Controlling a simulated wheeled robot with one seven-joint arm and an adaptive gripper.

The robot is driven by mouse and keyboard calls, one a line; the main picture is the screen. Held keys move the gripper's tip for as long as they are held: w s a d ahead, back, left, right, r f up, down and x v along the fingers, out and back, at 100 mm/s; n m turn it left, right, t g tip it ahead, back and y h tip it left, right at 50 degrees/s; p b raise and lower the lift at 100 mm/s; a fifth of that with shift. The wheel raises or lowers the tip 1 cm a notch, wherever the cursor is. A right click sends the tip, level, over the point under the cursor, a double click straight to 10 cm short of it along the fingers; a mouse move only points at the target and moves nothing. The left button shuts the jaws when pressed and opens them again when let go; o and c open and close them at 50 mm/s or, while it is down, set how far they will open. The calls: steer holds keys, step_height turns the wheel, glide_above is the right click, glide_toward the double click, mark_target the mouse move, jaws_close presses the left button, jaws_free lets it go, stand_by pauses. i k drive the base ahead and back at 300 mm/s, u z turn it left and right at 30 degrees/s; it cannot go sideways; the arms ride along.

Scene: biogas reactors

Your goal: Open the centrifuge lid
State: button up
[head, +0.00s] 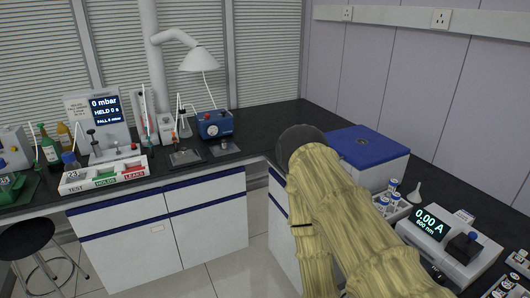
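A white box-shaped machine with a flat blue lid, which looks like the centrifuge (384,170), stands on the dark bench right of centre. Its blue lid (368,143) lies flat and looks shut, with a small dark round mark on top. My arm, in a yellowish sleeve, rises from the bottom of the view and covers the machine's front left part. The arm ends at a dark round joint beside the machine's left side. My gripper's fingers are not visible, so whether they touch anything cannot be seen.
Vials in a rack (391,199), a white funnel (414,192) and a photometer reading 0.00 A (447,237) stand nearer me on the right bench. A blue instrument (214,125) and a tray of marked bins (104,176) stand on the left bench. The back corner bench is clear.

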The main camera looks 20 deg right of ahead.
mark_target(357, 145)
steer(key=u, duration=0.85)
steer(key=i, duration=0.85)
steer(key=z, duration=0.35)
